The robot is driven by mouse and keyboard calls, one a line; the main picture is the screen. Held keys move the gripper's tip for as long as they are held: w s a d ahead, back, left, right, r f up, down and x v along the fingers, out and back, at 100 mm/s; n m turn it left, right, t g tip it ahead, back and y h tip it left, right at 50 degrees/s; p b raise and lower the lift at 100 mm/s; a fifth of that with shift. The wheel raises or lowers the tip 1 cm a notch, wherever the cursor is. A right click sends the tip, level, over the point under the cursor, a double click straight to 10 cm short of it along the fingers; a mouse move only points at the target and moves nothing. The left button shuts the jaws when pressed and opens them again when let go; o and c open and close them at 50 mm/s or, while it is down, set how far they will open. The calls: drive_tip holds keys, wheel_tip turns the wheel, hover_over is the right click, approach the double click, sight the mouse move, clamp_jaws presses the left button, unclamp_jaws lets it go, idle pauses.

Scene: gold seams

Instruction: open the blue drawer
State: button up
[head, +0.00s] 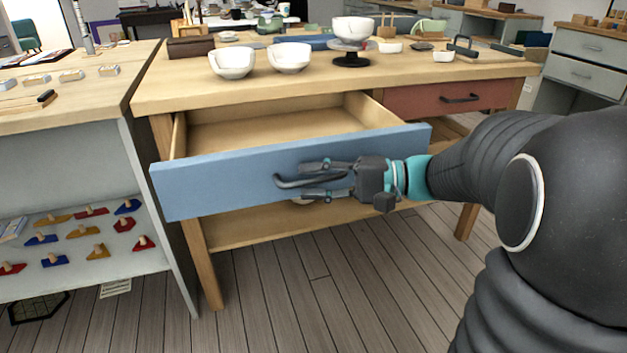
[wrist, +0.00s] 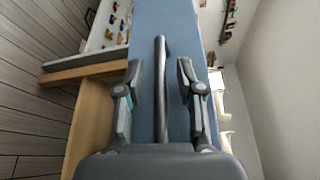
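The blue drawer (head: 240,180) is pulled well out of the wooden workbench, and the visible part of its wooden inside is empty. Its dark bar handle (head: 290,181) is on the front face. My gripper (head: 318,180) is at the handle with its fingers apart, one above and one below the bar. In the wrist view the handle (wrist: 161,85) runs between the two fingers (wrist: 160,85), with a visible gap on each side. The blue drawer front (wrist: 178,25) fills the middle of that view.
A red drawer (head: 440,100) is closed at the right of the bench. White bowls (head: 232,62) stand on the bench top (head: 200,95). A grey shelf unit (head: 80,185) with several coloured pieces stands close at left. Open wooden floor (head: 300,300) lies in front.

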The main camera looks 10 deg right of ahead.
drive_tip(key=shift+d, duration=0.1)
drive_tip(key=v, duration=1.1)
drive_tip(key=shift+d, duration=0.35)
drive_tip(key=shift+s+r, duration=0.1)
drive_tip(key=shift+s, duration=0.05)
drive_tip(key=s+d+f+m+g+h+p, duration=0.1)
drive_tip(key=s+f+m+h, duration=0.15)
drive_tip(key=f+h, duration=0.35)
drive_tip(key=s+f+m+g+h+p, duration=0.1)
drive_tip(key=s+f+h, duration=0.35)
drive_tip(key=f, duration=0.35)
drive_tip(key=s+a+r+n+t+h+p, duration=0.3)
drive_tip(key=s+a+r+n+h+p, duration=0.1)
drive_tip(key=r, duration=0.6)
drive_tip(key=s+a+n+h, duration=0.1)
drive_tip(key=s+n+h, duration=0.1)
drive_tip(key=s+n, duration=0.1)
drive_tip(key=shift+a+n+t+p, duration=0.3)
drive_tip(key=shift+a+n+t, duration=0.1)
drive_tip(key=shift+n, duration=0.15)
